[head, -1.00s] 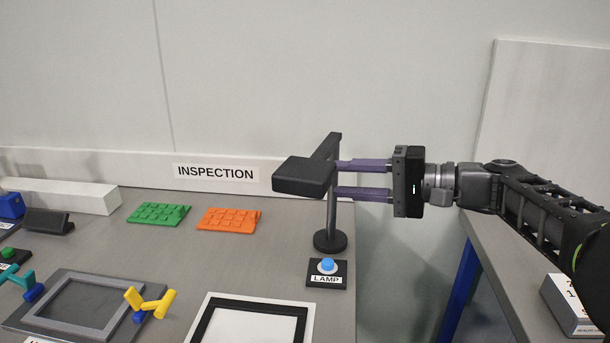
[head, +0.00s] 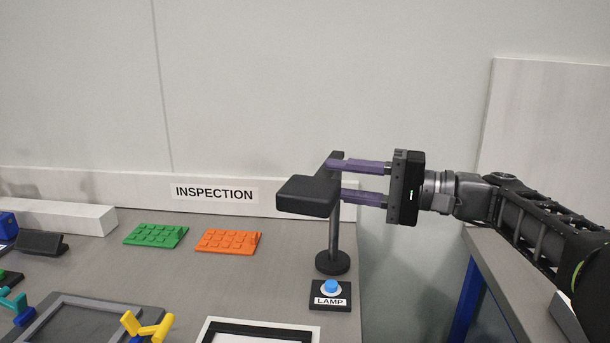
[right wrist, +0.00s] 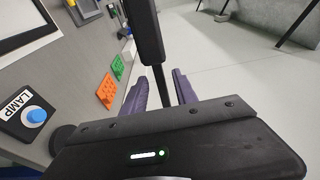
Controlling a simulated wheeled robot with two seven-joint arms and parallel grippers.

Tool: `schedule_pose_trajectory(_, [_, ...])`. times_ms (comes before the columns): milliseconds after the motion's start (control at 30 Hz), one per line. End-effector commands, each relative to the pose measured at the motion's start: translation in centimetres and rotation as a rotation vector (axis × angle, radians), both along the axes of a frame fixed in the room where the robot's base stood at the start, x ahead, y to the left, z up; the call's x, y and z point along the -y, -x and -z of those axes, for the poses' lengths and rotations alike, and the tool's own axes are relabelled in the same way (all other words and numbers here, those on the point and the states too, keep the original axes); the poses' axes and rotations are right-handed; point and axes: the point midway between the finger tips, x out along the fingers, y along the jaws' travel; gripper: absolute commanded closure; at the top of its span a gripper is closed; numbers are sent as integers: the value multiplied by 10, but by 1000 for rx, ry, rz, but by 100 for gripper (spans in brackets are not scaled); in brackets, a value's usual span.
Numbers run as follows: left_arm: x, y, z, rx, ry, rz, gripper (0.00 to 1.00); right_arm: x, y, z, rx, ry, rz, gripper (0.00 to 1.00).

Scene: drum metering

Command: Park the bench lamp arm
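The black bench lamp has a blocky head (head: 308,195), a short arm (head: 334,160) at the top and an upright post (head: 334,232) on a round base. My right gripper (head: 336,179) reaches in from the right at the lamp's top, its two purple fingers apart, one above the other in the head view. In the right wrist view, a dark bar of the lamp (right wrist: 159,88) runs between the spread fingers, with gaps visible at its sides. The lamp head (right wrist: 149,32) lies beyond them. Whether a finger touches the lamp is unclear. My left gripper is not in view.
A LAMP button box (head: 330,296) with a blue button stands before the base. Green (head: 156,235) and orange (head: 229,241) studded plates lie to the left. A white-bordered frame (head: 212,330) is in front. A gap separates the bench from another table (head: 492,258) at right.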

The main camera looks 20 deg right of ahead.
Motion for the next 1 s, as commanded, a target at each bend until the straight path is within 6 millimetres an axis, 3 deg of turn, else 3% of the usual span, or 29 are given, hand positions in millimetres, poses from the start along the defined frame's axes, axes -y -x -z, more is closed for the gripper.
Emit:
schedule_pose_trajectory(400, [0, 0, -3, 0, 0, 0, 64, -47, -35, 0, -2, -1, -1, 65])
schedule_pose_trajectory(733, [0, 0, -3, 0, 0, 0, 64, -50, -38, 0, 0, 0, 0, 65])
schedule_pose_trajectory(1000, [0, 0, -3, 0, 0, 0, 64, -50, -38, 0, 0, 0, 0, 87])
